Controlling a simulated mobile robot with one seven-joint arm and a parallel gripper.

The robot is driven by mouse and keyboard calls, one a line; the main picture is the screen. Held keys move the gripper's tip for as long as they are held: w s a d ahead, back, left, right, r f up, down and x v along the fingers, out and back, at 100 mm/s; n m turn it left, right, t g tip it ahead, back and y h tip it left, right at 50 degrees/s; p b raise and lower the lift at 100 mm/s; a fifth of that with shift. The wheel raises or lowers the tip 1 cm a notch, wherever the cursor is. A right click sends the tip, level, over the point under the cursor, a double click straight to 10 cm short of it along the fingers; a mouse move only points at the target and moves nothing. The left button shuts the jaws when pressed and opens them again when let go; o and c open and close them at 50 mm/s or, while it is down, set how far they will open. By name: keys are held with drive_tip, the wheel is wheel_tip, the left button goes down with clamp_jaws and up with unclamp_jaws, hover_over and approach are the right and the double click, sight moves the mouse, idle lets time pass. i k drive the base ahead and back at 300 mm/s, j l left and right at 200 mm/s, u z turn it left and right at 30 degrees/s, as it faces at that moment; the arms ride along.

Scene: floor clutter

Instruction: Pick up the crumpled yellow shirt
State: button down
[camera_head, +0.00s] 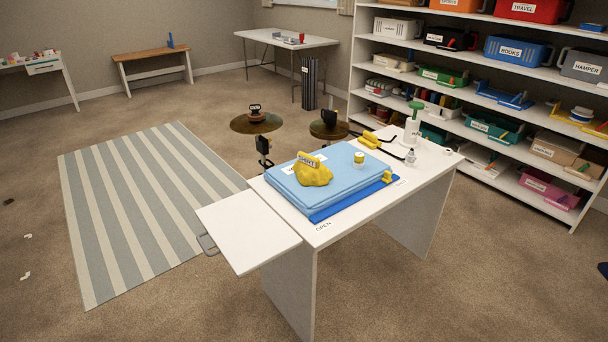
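A crumpled yellow cloth (314,176), which looks like the shirt, lies in a lumpy heap. It rests on the left part of a light blue padded slab (342,174) on the white table (408,178). My gripper is not in view, and nothing touches the shirt from above.
A darker blue sheet (343,203) shows under the slab. A small yellow jar (359,158), a yellow block (387,176) and a green-topped pump bottle (412,128) stand nearby. A side leaf (248,240) extends left. Carpet in front is clear.

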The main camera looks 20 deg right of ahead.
sight(309, 170)
drive_tip(key=i+j, duration=0.3)
drive_tip(key=i, duration=0.2)
drive_tip(key=i+j+z, duration=0.1)
drive_tip(key=i+j, duration=0.2)
drive_tip(key=i, duration=0.25)
drive_tip(key=i+l+z, duration=0.1)
drive_tip(key=z, duration=0.3)
drive_tip(key=i+z, duration=0.15)
drive_tip(key=z, duration=0.25)
drive_tip(key=i+z, duration=0.15)
drive_tip(key=z, duration=0.25)
drive_tip(key=i+z, duration=0.1)
drive_tip(key=i, duration=0.55)
